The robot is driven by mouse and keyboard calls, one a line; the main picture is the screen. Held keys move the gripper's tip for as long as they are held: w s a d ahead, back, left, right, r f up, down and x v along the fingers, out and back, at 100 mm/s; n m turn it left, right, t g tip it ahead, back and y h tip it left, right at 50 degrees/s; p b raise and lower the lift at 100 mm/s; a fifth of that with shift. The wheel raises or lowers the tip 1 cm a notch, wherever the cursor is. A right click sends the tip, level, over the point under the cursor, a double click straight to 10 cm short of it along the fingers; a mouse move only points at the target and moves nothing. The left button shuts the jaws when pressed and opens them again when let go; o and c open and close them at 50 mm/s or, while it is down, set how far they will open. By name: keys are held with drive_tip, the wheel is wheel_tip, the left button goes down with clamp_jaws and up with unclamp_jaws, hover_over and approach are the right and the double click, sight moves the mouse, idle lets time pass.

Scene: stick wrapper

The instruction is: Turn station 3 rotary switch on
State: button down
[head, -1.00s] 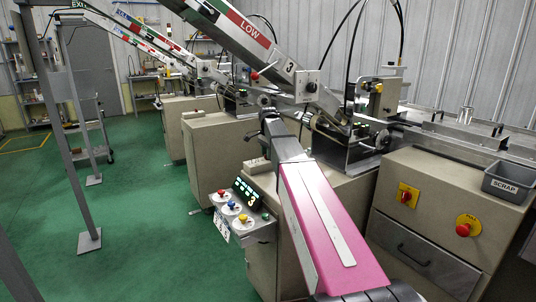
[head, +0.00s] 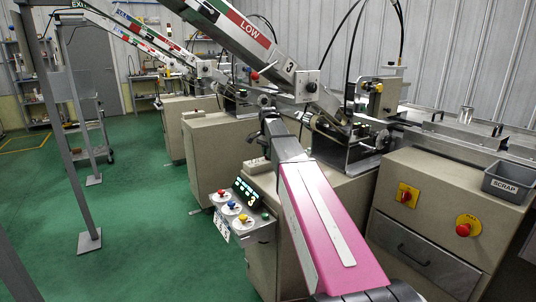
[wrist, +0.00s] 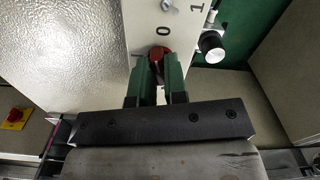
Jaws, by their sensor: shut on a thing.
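The rotary switch's red knob (wrist: 160,54) shows in the wrist view on a pale panel (wrist: 146,20), just below a printed "0". A printed "1" stands farther up and to the right. My gripper (wrist: 160,72), with green fingers, is shut on the red knob; the fingers hide its lower part, and I cannot tell its exact angle. In the head view my pink arm reaches up to station 3, marked by a "3" on its chute (head: 262,42). My gripper (head: 266,105) is small there, and the held knob cannot be made out.
A black knob with a silver face (wrist: 212,45) sits right of the held knob. A control box (head: 238,215) with coloured knobs is left of my arm. Yellow plates with red knobs (head: 407,195) and a scrap bin (head: 510,182) are at the right. Green floor is open at left.

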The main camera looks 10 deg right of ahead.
drive_tip(key=n, duration=1.1)
drive_tip(key=shift+n, duration=1.8)
drive_tip(key=c, duration=1.2)
unclamp_jaws()
drive_tip(key=shift+o, duration=0.2)
drive_tip(key=shift+r, duration=0.15)
